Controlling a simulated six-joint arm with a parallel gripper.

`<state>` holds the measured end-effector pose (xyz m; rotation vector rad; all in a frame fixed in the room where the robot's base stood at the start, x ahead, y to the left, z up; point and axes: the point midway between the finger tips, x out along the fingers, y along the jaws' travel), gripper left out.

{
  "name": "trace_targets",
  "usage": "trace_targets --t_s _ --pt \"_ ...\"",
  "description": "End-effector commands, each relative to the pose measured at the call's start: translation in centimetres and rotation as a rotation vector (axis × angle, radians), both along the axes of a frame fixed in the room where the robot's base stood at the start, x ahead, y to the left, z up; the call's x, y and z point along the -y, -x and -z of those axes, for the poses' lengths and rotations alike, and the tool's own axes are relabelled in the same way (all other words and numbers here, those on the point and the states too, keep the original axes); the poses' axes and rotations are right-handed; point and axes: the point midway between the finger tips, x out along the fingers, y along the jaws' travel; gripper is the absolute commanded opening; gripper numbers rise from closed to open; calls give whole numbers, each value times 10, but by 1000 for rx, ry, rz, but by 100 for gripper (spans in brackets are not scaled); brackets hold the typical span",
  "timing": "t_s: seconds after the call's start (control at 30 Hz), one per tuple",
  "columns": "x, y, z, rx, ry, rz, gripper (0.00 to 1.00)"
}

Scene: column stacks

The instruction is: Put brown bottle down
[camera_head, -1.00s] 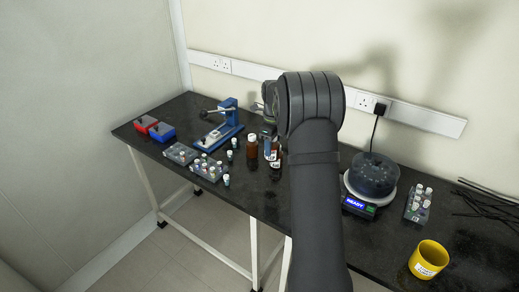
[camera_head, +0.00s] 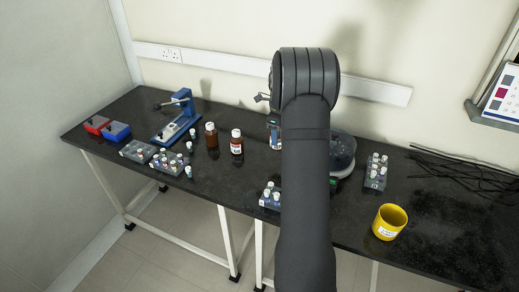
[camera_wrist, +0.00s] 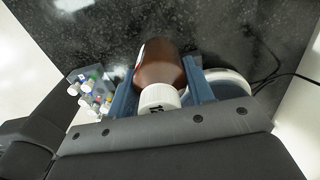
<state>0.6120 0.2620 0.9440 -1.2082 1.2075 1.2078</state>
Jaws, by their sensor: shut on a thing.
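In the wrist view, my gripper (camera_wrist: 160,78) is shut on a brown bottle (camera_wrist: 160,62), with blue fingers on both sides of it. The bottle's white cap (camera_wrist: 159,97) points toward the camera and bears a dark mark. Dark bench top shows beyond the bottle; whether its base touches the bench cannot be told. In the head view, my gripper (camera_head: 275,132) is mostly hidden by my own arm, and the held bottle cannot be made out clearly. Two other brown bottles with white caps stand on the bench, a taller one (camera_head: 211,138) and a labelled one (camera_head: 236,147).
Vial racks stand left (camera_head: 171,162), centre (camera_head: 270,199) and right (camera_head: 376,176). A blue press (camera_head: 178,120) stands at the back left. A round device (camera_head: 343,155) is partly behind my arm. A yellow cup (camera_head: 389,222) and black cables (camera_head: 465,170) lie right.

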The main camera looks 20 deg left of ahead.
Motion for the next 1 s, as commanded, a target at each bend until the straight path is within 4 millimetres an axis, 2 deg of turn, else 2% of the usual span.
trace_targets --t_s 0.1,0.2,0.33,0.53,0.8,1.0 --pt "-30 0 18 -1 1 -4 20" --pt "-50 -2 30 -1 1 -3 20" --pt "-66 -3 40 0 0 -1 20" --pt "-73 -3 49 0 0 0 20" --pt "-73 -3 83 -1 1 0 20" --pt "-73 -3 83 1 0 0 20"
